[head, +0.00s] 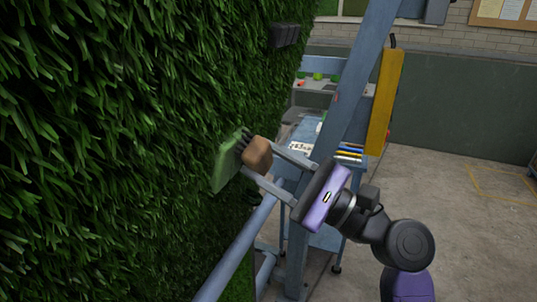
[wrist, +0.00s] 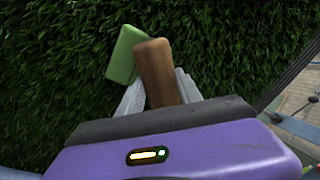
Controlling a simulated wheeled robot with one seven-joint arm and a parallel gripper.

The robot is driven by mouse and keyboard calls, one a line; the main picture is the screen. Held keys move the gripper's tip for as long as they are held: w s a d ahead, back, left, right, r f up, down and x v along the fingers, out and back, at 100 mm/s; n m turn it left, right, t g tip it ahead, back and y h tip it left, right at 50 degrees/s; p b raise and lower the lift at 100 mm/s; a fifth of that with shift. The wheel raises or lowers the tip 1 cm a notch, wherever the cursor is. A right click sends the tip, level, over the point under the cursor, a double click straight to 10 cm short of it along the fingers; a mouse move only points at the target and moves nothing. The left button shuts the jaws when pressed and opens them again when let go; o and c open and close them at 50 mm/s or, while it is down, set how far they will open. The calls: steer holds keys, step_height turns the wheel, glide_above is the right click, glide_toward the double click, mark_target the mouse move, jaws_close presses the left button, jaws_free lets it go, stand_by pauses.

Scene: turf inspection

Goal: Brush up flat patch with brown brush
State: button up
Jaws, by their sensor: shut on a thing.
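The brown brush (head: 257,155) is a brown block with dark bristles on its turf side. My gripper (head: 268,168) is shut on it, and in the wrist view the brown brush (wrist: 155,72) sits between the two fingers, slightly tilted. The bristle side faces the upright turf wall (head: 110,130). Whether the bristles touch the patch or turf is not clear.
A blue-grey slanted post (head: 350,90) and a lower rail (head: 235,255) stand close to my gripper. A yellow panel (head: 385,100) hangs on the post. A blue trolley (head: 320,150) with small items is behind. Open floor (head: 440,200) lies to the right.

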steer(key=shift+s+a, duration=0.1)
steer(key=shift+s, duration=0.2)
steer(key=shift+s+a+p, duration=0.35)
steer(key=shift+s+p, duration=0.2)
steer(key=shift+s, duration=0.3)
steer(key=shift+s+a+p, duration=0.3)
steer(key=shift+s+p, duration=0.25)
steer(key=shift+s, duration=0.3)
steer(key=shift+s, duration=0.1)
steer(key=shift+s+a+r+p, duration=0.1)
steer(key=shift+s+a+p, duration=0.2)
steer(key=shift+s, duration=0.3)
steer(key=shift+s+a+f+p, duration=0.1)
steer(key=shift+s+a+p, duration=0.15)
steer(key=shift+s, duration=0.35)
steer(key=shift+s+a+r+p, duration=0.1)
steer(key=shift+s+a+p, duration=0.1)
steer(key=shift+s+p, duration=0.3)
steer(key=shift+w+d+b, duration=0.3)
steer(key=shift+w+d, duration=0.2)
steer(key=shift+w, duration=0.4)
steer(key=shift+w, duration=0.15)
steer(key=shift+w+d, duration=0.25)
steer(key=shift+w, duration=0.65)
steer(key=shift+w, duration=0.1)
